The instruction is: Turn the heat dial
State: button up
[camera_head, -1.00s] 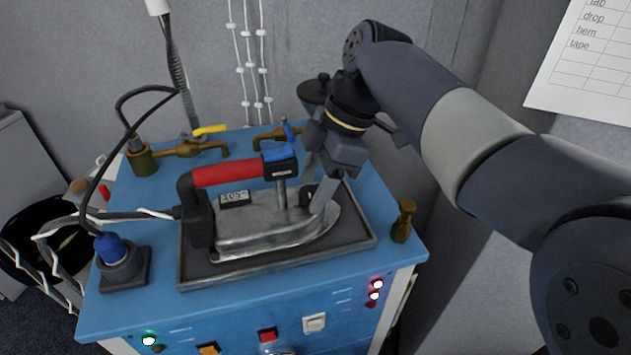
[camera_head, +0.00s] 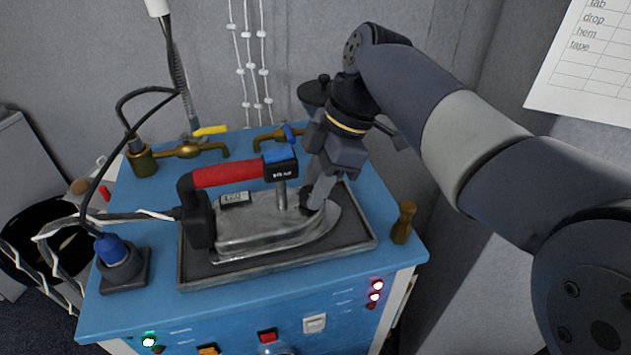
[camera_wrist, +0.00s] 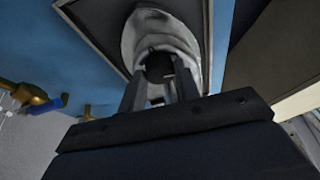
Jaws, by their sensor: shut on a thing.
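The iron (camera_head: 270,228) has a silver body and a red handle (camera_head: 228,174) with a blue button on its front end. It rests flat in a dark tray (camera_head: 195,278) on the blue cabinet top. A small display (camera_head: 235,198) sits on its body; its digits are too small to read for sure. The black heat dial (camera_head: 309,200) is on the iron's upper face towards the nose and is partly hidden by my fingers. My gripper (camera_head: 316,203) reaches down from above and is shut on the dial. In the wrist view my fingers (camera_wrist: 160,88) stand on either side of the dial (camera_wrist: 158,66).
Brass pipes with a yellow-handled valve (camera_head: 208,130) and a blue-handled valve (camera_head: 290,133) stand at the back. A brass fitting (camera_head: 403,222) stands right of the tray. Lit buttons (camera_head: 377,285) are on the cabinet front.

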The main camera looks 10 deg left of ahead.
jog(key=shift+m, duration=0.3)
jog(key=m, duration=0.2)
jog(key=m+t, duration=0.2)
jog(key=m, duration=0.1)
jog(key=shift+s+m, duration=0.3)
jog(key=shift+s+m+t, duration=0.15)
jog(key=shift+m+t, duration=0.85)
jog(key=shift+m, duration=1.2)
jog(key=o, duration=1)
jog(key=shift+r, duration=0.15)
jog(key=p+v, duration=0.1)
jog(key=v, duration=0.9)
jog(key=shift+s+r, duration=0.15)
jog(key=shift+r, duration=0.15)
jog(key=shift+d, duration=0.1)
